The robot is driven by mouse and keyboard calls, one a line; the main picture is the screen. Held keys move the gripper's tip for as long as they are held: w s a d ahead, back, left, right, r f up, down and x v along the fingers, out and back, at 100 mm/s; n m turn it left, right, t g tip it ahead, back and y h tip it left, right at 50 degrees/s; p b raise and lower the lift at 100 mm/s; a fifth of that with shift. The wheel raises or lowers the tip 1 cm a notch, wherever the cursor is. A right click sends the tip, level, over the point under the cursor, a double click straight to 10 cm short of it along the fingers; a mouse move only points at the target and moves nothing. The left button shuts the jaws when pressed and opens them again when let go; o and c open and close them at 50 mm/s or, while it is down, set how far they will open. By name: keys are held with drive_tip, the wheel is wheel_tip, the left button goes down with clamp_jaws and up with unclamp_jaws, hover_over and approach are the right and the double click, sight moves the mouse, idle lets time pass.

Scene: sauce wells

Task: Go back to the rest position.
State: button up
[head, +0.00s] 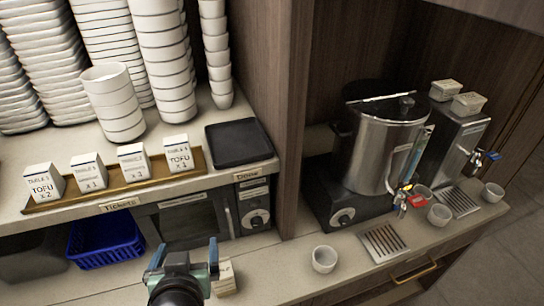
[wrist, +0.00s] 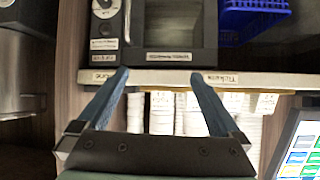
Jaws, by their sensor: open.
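My gripper (head: 184,252) is at the lower middle of the head view, in front of the counter and the dark oven. In the wrist view my gripper (wrist: 160,84) has its two blue fingers spread wide with nothing held between them. That view is upside down and shows the shelf edge with its labels, and white cups beyond the fingers. A small white card (head: 225,277) stands on the lower counter just right of my gripper in the head view; I cannot tell whether they touch.
A wooden tray (head: 118,200) holds several tofu ticket cards, beside a black tray (head: 238,141). Stacked white cups (head: 113,103) stand behind. A blue basket (head: 106,246) is below. At right are a steel pot (head: 385,150), a dispenser (head: 452,140) and small cups (head: 324,259).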

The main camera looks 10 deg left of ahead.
drive_tip(key=w+d+r+m+t+b, duration=0.1)
drive_tip(key=w+d+r+t, duration=0.15)
drive_tip(key=r, duration=0.55)
drive_tip(key=w+d+r+m+t, duration=0.1)
drive_tip(key=w+d+r+t, duration=0.2)
drive_tip(key=r, duration=0.4)
drive_tip(key=w+d+r+t+b, duration=0.1)
drive_tip(key=w+d+r+t, duration=0.2)
drive_tip(key=r, duration=0.5)
drive_tip(key=s+d+r+m+t+h+b, duration=0.1)
drive_tip(key=s+d+r+t, duration=0.3)
drive_tip(key=r, duration=0.7)
drive_tip(key=s+d+r+m+t+h+b, duration=0.1)
drive_tip(key=s+d+r+t+h, duration=0.3)
drive_tip(key=s+d+r, duration=0.3)
wheel_tip(320, 180, up, 4)
drive_tip(key=shift+d+f+m, duration=0.15)
drive_tip(key=shift+d+m, duration=0.15)
drive_tip(key=shift+d, duration=0.85)
drive_tip(key=shift+t, duration=0.25)
drive_tip(key=shift+w, duration=0.1)
